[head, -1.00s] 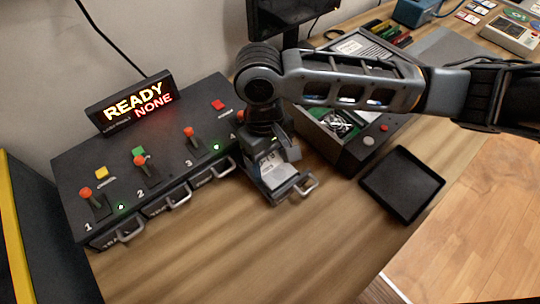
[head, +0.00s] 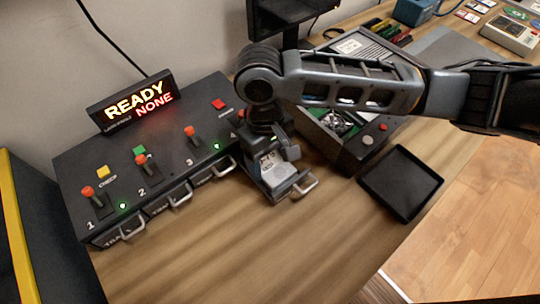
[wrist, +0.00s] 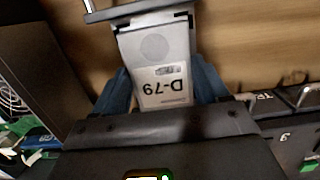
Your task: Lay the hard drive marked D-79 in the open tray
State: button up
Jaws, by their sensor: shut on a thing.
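The hard drive marked D-79 (wrist: 160,62) is a silver-grey block with a round disc mark, its label upside down in the wrist view. My gripper (wrist: 162,95) is shut on it, with a blue finger on each side. In the head view the drive (head: 279,168) shows under my wrist, over the pulled-out drawer with a metal handle (head: 305,184) at slot 4. I cannot tell whether it touches the drawer. A flat, empty black open tray (head: 401,184) lies on the table to the right.
The black console (head: 150,175) has several levers and shut drawers, and its sign (head: 135,103) reads READY NONE. A dark case (head: 365,150) with electronics and buttons stands between my gripper and the black tray. The front wooden tabletop (head: 230,245) is clear.

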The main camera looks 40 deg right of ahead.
jog(key=shift+f, duration=0.45)
dwell(0.5)
jog(key=o, duration=1.3)
jog(key=shift+r, duration=0.1)
notch_tip(320, 180, up, 8)
jog(key=p, duration=0.7)
jog(key=shift+p, duration=0.3)
